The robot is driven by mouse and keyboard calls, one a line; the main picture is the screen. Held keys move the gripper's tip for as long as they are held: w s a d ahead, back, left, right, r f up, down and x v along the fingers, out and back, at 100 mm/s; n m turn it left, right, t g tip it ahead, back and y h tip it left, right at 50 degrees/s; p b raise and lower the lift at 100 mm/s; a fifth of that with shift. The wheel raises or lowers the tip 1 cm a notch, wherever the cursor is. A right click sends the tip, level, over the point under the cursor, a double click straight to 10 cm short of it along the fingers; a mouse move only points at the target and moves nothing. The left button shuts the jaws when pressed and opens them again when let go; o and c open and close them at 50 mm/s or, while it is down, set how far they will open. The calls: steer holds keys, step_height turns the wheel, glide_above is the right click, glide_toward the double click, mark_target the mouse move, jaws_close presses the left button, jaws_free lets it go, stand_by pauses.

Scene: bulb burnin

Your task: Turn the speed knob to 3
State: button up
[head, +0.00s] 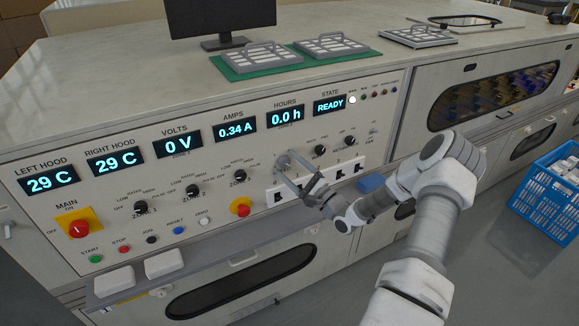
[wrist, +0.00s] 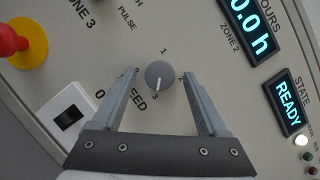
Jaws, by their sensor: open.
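The speed knob (wrist: 160,75) is a round grey dial on the sloped panel. A short pale mark shows on its lower part in the wrist view, toward the printed 3; its exact setting is hard to tell. A printed 1 is above it, and the SPEED label is partly hidden. My gripper (wrist: 159,73) is open, with one finger on each side of the knob and gaps visible between fingers and knob. In the head view my gripper (head: 300,170) is in front of the panel, right of the ZONE 3 knob, partly covering the speed knob area.
A red emergency button (wrist: 10,40) and a dark rocker switch (wrist: 69,116) are near the knob. Displays (head: 285,117) line the panel above, and STATE reads READY. Several ZONE knobs (head: 192,190) are to the left. A blue crate (head: 550,195) stands on the floor at right.

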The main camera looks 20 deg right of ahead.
steer(key=v, duration=1.7)
steer(key=shift+s, duration=0.2)
